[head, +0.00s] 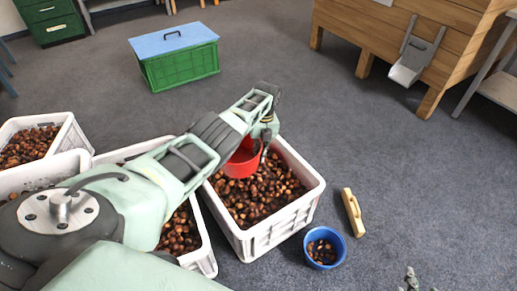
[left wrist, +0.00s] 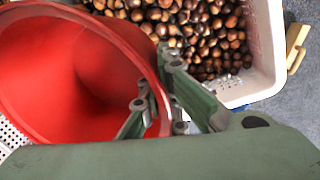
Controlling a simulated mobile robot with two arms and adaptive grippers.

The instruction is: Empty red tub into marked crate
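The red tub (head: 240,165) hangs over a white crate (head: 262,238) full of chestnuts. My left gripper (head: 266,135) is shut on the tub's rim. In the left wrist view the tub (left wrist: 60,75) is tilted with its mouth facing the camera, and the inside that shows is bare red. The fingers (left wrist: 158,105) pinch its wall. Chestnuts in the crate (left wrist: 265,75) lie just beyond it. I cannot make out a mark on any crate. A small grey-green part at the bottom edge of the head view looks like the tip of my right gripper (head: 412,280).
More white crates with chestnuts stand at the left, partly behind my left arm. A blue tub (head: 323,247) with some chestnuts and a wooden piece (head: 352,212) lie right of the crate. A green box with a blue lid (head: 178,62) stands behind. Floor at right is clear.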

